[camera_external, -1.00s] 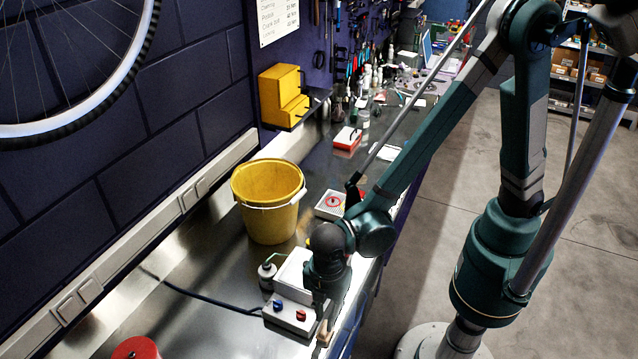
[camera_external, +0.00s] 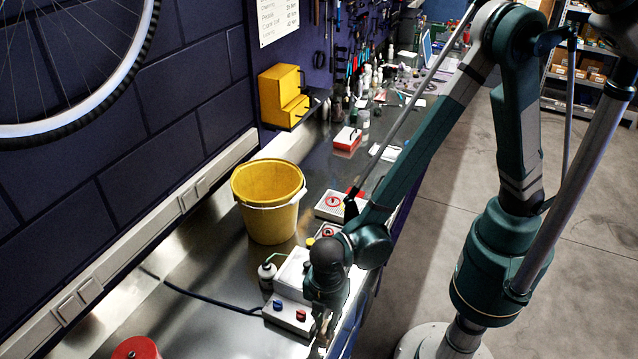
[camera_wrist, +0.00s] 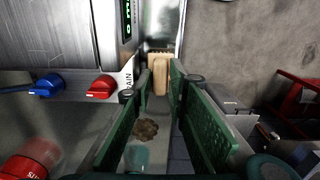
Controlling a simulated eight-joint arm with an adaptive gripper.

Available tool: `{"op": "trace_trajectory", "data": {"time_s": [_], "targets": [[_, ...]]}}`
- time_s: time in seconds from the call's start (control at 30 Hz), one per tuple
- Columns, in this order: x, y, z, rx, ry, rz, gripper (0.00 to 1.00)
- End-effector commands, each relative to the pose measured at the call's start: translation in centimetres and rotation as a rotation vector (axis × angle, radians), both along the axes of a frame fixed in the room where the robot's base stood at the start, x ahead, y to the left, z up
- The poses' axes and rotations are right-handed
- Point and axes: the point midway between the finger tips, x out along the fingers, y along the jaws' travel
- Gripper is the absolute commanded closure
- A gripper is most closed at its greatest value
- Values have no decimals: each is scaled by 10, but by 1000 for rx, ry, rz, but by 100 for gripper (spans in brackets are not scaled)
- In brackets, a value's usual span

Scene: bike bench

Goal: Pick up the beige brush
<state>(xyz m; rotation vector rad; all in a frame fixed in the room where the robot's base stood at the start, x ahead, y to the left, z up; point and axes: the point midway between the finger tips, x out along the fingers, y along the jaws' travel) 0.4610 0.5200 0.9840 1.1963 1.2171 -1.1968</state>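The beige brush (camera_wrist: 158,75) shows as a pale block at the top middle of the wrist view, in line with the gap between my fingertips. My gripper (camera_wrist: 160,92) has its two green fingers apart, one on each side of the brush's near end. I cannot tell whether either finger touches it. In the external view my gripper (camera_external: 322,328) points down at the bench's front edge, just right of the white control box, and the brush is hardly visible there.
The white control box (camera_external: 289,316) with blue and red knobs stands close to my gripper; its blue knob (camera_wrist: 47,84) and red knob (camera_wrist: 102,87) show in the wrist view. A yellow bucket (camera_external: 268,222), white bottle (camera_external: 267,273) and red object (camera_external: 136,348) are also on the bench.

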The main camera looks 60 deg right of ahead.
Motion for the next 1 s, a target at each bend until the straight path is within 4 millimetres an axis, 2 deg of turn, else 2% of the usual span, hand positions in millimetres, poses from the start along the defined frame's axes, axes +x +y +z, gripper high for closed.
{"op": "trace_trajectory", "data": {"time_s": [0.2, 0.73, 0.77, 0.87, 1.0], "targets": [[0, 0, -8, 0, 0, 0, 84], [0, 0, -8, 0, 0, 0, 84], [0, 0, -8, 0, 0, 0, 85], [0, 0, -8, 0, 0, 0, 98], [0, 0, -8, 0, 0, 0, 100]]}}
